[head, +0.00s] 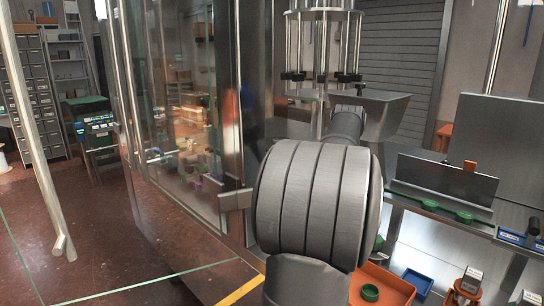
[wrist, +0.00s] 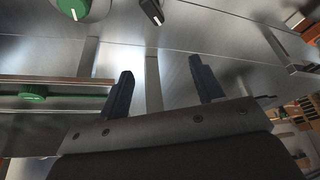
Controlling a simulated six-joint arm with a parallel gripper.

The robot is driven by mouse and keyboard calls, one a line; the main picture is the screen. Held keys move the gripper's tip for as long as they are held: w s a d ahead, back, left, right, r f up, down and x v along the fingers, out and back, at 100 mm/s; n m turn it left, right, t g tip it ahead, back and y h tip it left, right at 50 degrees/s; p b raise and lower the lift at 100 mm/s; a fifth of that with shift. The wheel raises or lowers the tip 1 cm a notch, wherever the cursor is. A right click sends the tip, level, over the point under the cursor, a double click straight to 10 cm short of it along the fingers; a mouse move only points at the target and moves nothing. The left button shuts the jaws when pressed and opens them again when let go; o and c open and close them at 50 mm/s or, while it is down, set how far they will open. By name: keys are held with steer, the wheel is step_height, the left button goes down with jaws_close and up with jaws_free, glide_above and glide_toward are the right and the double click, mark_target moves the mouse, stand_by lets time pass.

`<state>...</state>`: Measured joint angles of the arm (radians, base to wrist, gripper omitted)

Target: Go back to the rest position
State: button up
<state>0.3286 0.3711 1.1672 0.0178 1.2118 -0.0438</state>
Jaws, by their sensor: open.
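My gripper (wrist: 163,88) shows in the wrist view with its two dark fingers spread apart. Nothing is between the fingers. Behind them is a bare metal surface (wrist: 185,40), and I cannot tell how far away it is. In the head view my own arm fills the middle foreground and hides what lies behind it. The gripper itself cannot be made out there.
A green knob (wrist: 72,8) and a black knob (wrist: 151,11) are at the top of the wrist view. An orange bin (head: 397,283) with a green ring (head: 370,292) sits low right in the head view. A steel hopper (head: 386,110) stands behind my arm. Open floor (head: 110,235) lies left.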

steer(key=shift+m, duration=0.4)
steer(key=shift+s+d+r, duration=0.1)
steer(key=shift+d+r, duration=0.2)
steer(key=shift+d, duration=0.35)
steer(key=shift+s+d+r, duration=0.1)
steer(key=shift+d+r, duration=0.2)
steer(key=shift+d, duration=0.35)
steer(key=shift+s+d+r, duration=0.1)
steer(key=shift+d+r, duration=0.2)
steer(key=shift+d, duration=0.35)
steer(key=shift+o, duration=0.3)
steer(key=shift+w, duration=0.1)
steer(key=o, duration=0.4)
steer(key=shift+a, duration=0.15)
steer(key=shift+c, duration=0.2)
steer(key=o, duration=0.4)
steer(key=s+a+m, duration=0.1)
steer(key=a, duration=0.1)
steer(key=s+a+r+m+h, duration=0.1)
steer(key=a+m, duration=0.1)
steer(key=a, duration=0.1)
steer(key=s+a+r+m+g+h, duration=0.1)
steer(key=a+m, duration=0.1)
steer(key=a, duration=0.1)
steer(key=shift+s+a, duration=0.25)
steer(key=shift+o, duration=0.2)
steer(key=x, duration=0.9)
steer(key=shift+f, duration=0.35)
steer(key=shift+w+d, duration=0.15)
steer(key=v, duration=1)
